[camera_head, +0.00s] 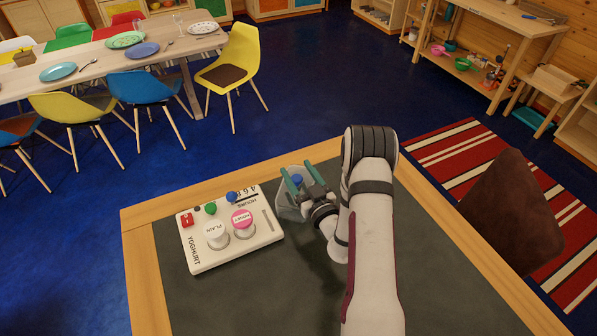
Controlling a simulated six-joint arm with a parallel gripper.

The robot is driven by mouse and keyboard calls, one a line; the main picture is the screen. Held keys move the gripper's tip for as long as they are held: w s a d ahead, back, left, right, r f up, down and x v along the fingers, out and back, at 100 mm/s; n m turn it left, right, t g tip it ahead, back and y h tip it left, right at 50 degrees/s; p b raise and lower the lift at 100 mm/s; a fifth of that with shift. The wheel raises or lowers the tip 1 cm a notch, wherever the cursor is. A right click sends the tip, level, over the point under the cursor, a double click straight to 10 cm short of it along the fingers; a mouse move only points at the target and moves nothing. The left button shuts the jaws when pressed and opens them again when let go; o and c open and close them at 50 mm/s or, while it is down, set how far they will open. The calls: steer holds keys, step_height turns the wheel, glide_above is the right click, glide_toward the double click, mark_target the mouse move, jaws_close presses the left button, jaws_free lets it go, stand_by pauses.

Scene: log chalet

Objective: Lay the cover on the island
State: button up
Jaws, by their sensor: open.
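A white board lettered YOGHURT and HOURS (217,258) lies on the dark table top. It bears a white pot marked PLAIN (215,232), a pink-topped pot (242,218), a red block (187,220) and green and blue knobs. A pale translucent piece with a blue knob (296,180), perhaps the cover, is just right of the board, partly hidden by my gripper. My gripper (296,169) is open, its teal fingers either side of the blue knob in this view; I cannot tell whether they touch it. Nothing else is clearly recognisable as the cover or the island.
The dark table top (230,305) has a wooden edge (144,285) and is clear in front of the board. A brown cushion-like shape (510,215) is at the right. A dining table (100,65) with chairs and a workbench (500,60) stand farther off.

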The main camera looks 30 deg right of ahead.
steer(key=shift+r, duration=0.35)
steer(key=s, duration=1.1)
steer(key=s+a+r+n+g+y, duration=0.25)
steer(key=a+r+n+y, duration=0.3)
steer(key=a+n, duration=0.3)
steer(key=s+a+r+n+g+y, duration=0.2)
steer(key=a+r+n+g+y, duration=0.35)
steer(key=n, duration=0.45)
steer(key=s+a+r+n+g+y, duration=0.2)
steer(key=a+r+n+y, duration=0.35)
steer(key=a+n, duration=0.4)
steer(key=s+a+f+n+g+h, duration=0.1)
steer(key=s+a+n+g+h, duration=0.15)
steer(key=s+n+g, duration=0.65)
steer(key=s+a+f+n+g+h, duration=0.1)
steer(key=s+a+n+g+h, duration=0.15)
steer(key=s+n, duration=0.75)
steer(key=d+f+n+t+h, duration=0.1)
steer(key=d+n+h, duration=0.3)
steer(key=n, duration=0.6)
steer(key=w+d+f+n+t+h, duration=0.1)
steer(key=d+n+t+h, duration=0.1)
steer(key=d+n+h, duration=0.3)
steer(key=d+n, duration=0.1)
steer(key=n, duration=0.3)
steer(key=shift+w+n, duration=0.2)
steer(key=shift+n, duration=0.2)
